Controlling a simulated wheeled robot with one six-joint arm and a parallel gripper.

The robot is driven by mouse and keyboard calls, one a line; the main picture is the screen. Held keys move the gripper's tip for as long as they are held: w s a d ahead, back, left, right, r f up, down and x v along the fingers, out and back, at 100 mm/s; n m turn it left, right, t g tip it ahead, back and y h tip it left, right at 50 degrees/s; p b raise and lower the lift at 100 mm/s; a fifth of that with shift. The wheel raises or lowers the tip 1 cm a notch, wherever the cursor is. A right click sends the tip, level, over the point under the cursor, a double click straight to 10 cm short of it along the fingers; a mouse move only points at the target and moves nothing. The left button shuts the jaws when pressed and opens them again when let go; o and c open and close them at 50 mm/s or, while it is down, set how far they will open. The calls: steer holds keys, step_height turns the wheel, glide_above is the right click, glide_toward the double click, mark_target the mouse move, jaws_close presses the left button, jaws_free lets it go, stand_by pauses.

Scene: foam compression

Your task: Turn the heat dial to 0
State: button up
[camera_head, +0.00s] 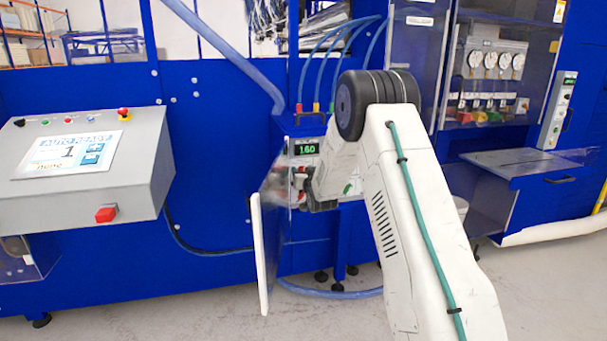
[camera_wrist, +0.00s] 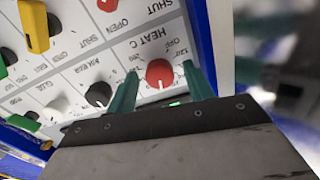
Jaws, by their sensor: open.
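The heat dial (camera_wrist: 160,73) is a red round knob on a white panel, below the upside-down label "HEAT C" in the wrist view. Scale marks and "OFF" are printed around it; its exact setting is hard to read. My gripper (camera_wrist: 158,78) is open, with one green finger on each side of the dial; I cannot tell whether they touch it. In the head view my gripper (camera_head: 308,190) is at the front of the blue cabinet, and my arm hides much of the panel. A green display (camera_head: 306,149) above it reads 160.
A clear door with a white edge (camera_head: 260,252) stands open left of my gripper. In the wrist view, a black knob (camera_wrist: 98,94) and a yellow handle (camera_wrist: 34,25) are on the same panel. A grey control console (camera_head: 90,155) stands at left.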

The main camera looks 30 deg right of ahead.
steer(key=c, duration=1)
steer(key=shift+n, duration=0.4)
steer(key=shift+a+f+n, duration=0.1)
steer(key=shift+n, duration=7.2)
steer(key=shift+f+n, duration=0.1)
steer(key=shift+n, duration=7.2)
